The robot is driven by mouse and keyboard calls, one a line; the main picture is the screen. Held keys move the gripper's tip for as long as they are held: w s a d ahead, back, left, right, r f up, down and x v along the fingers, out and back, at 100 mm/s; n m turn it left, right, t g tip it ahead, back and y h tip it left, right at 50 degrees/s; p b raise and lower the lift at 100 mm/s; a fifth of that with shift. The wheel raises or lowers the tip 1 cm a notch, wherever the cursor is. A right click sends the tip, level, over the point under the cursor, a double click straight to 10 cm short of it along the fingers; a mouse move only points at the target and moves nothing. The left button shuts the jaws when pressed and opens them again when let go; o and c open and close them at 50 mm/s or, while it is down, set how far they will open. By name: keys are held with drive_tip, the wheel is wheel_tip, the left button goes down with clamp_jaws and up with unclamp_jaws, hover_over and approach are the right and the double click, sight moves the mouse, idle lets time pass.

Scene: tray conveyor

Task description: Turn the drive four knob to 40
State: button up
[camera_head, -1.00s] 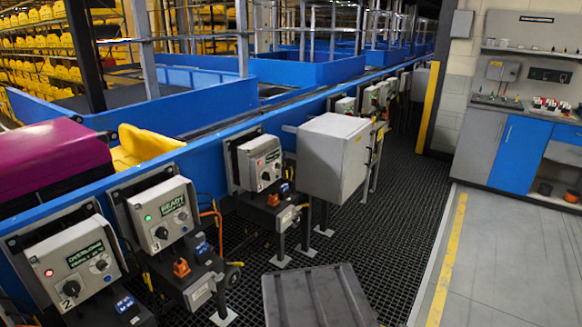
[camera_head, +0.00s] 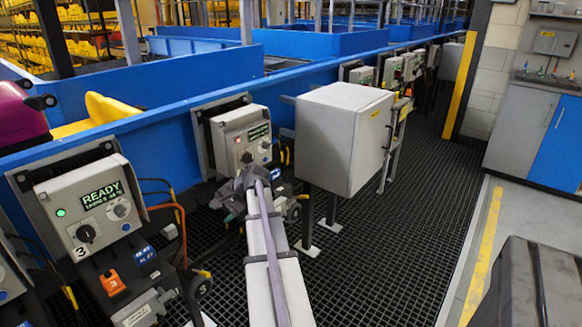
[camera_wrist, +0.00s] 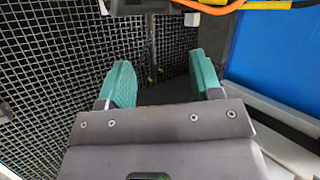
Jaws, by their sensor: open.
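A drive box marked 3 (camera_head: 84,212) at left has a green lamp, a READY display and a black knob (camera_head: 86,233). The box after it to the right (camera_head: 229,129) has a display too small to read, a red lamp, a dark knob (camera_head: 247,157) and a smaller dial. I see no number on this box; my gripper (camera_head: 244,184) is in front of its lower part, apart or touching I cannot tell. In the wrist view, my gripper (camera_wrist: 161,82) is open and empty between two green fingers, over the floor grating. No knob shows there.
A large grey cabinet (camera_head: 325,143) stands just right of my arm. Orange and black cables (camera_wrist: 215,6) cross the top of the wrist view. A dark bin (camera_head: 515,288) is at lower right. The grating (camera_head: 400,240) between is clear.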

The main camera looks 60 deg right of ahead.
drive_tip(key=d+f+m+t+b, duration=0.2)
drive_tip(key=d+m+t, duration=0.3)
drive_tip(key=d, duration=0.9)
drive_tip(key=m+t+h+b, duration=0.2)
drive_tip(key=m+t+h, duration=0.4)
drive_tip(key=m, duration=1)
approach(270, 146)
drive_tip(key=w, duration=0.6)
drive_tip(key=w+d, duration=0.1)
drive_tip(key=w, duration=0.3)
drive_tip(key=shift+y, duration=0.3)
drive_tip(key=c, duration=0.9)
